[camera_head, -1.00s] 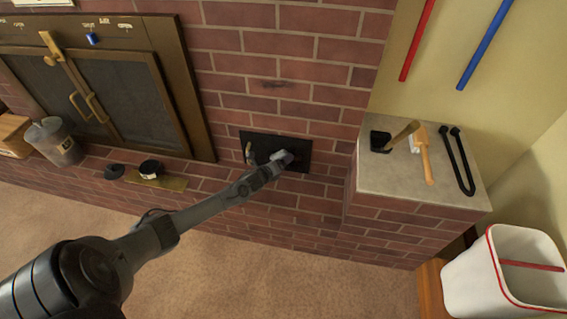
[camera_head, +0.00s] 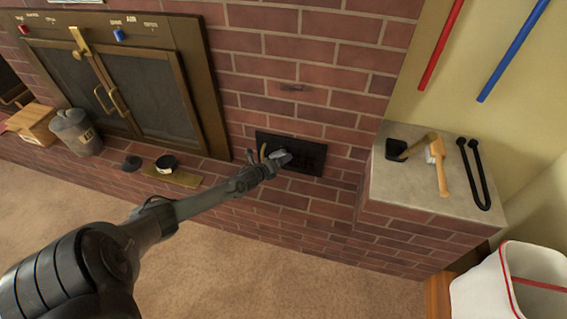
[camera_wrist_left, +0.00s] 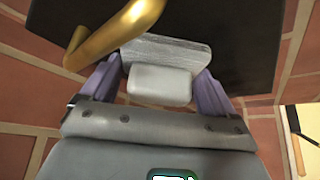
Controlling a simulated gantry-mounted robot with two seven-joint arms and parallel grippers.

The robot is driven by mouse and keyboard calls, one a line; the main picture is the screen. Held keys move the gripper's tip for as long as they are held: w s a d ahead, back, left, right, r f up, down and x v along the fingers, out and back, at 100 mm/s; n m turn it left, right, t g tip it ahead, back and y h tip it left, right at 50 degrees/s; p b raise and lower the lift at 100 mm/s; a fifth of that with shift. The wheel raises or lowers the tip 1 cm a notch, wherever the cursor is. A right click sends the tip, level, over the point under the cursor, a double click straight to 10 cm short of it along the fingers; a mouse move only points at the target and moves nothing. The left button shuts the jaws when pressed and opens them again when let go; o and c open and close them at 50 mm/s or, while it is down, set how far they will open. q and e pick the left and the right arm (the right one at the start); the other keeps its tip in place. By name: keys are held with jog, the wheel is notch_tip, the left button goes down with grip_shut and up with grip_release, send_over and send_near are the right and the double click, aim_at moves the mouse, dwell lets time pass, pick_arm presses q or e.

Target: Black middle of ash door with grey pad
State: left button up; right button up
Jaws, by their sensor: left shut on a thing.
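The ash door (camera_head: 308,157) is a small black panel set low in the brick wall, and it fills the upper part of the left wrist view (camera_wrist_left: 245,45). A brass handle (camera_head: 263,152) stands at its left side and crosses the upper left of the left wrist view (camera_wrist_left: 115,35). My left gripper (camera_head: 277,160) is in front of the door, just right of the handle. It is shut on the grey pad (camera_wrist_left: 165,52), which has a pale block on the gripper side. The pad faces the door; I cannot tell if it touches. My right gripper is not in view.
A brass-framed fireplace door (camera_head: 150,85) is at the left. A ledge (camera_head: 415,197) at right holds a brush (camera_head: 437,165) and black tongs (camera_head: 473,175). A white bin (camera_head: 490,290) is lower right.

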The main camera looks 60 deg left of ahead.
aim_at(320, 162)
pick_arm(q)
jog(key=shift+s+a+r+p, duration=0.1)
jog(key=shift+a+r+p, duration=0.05)
jog(key=shift+r+p, duration=1.05)
jog(key=shift+w+d, duration=1.7)
jog(key=shift+d, duration=0.3)
jog(key=shift+w+d+b, duration=0.25)
jog(key=shift+w+d, duration=0.75)
jog(key=shift+d, duration=0.2)
jog(key=shift+w+d+b, duration=0.25)
jog(key=shift+w+d, duration=0.75)
jog(key=shift+d, duration=0.2)
jog(key=shift+w+d, duration=0.4)
jog(key=shift+d, duration=0.05)
jog(key=shift+w+d+b, duration=0.35)
jog(key=shift+w+d, duration=0.5)
jog(key=shift+d, duration=0.15)
